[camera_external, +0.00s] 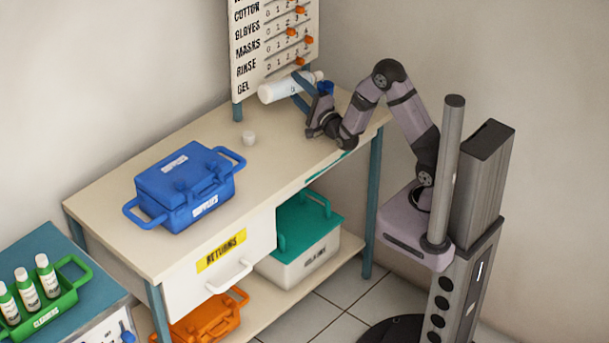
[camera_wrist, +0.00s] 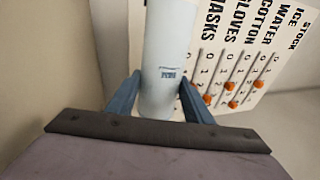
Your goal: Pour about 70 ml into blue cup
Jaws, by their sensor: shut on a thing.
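My gripper (camera_external: 303,94) is shut on a white bottle (camera_external: 278,91) above the back right part of the table. The bottle lies tipped over, close to level, in the external view. In the wrist view the bottle (camera_wrist: 160,85) sits between my two blue-grey fingers (camera_wrist: 160,100), with small print on its side. A small blue object, likely the blue cup (camera_external: 327,87), shows just right of my fingers, near the bottle's right end and partly hidden. I cannot see inside it, and no stream of liquid is visible.
A blue lidded box (camera_external: 185,187) stands at the left. A stock board (camera_external: 275,45) with orange pegs rises close behind the bottle. The middle tabletop is clear.

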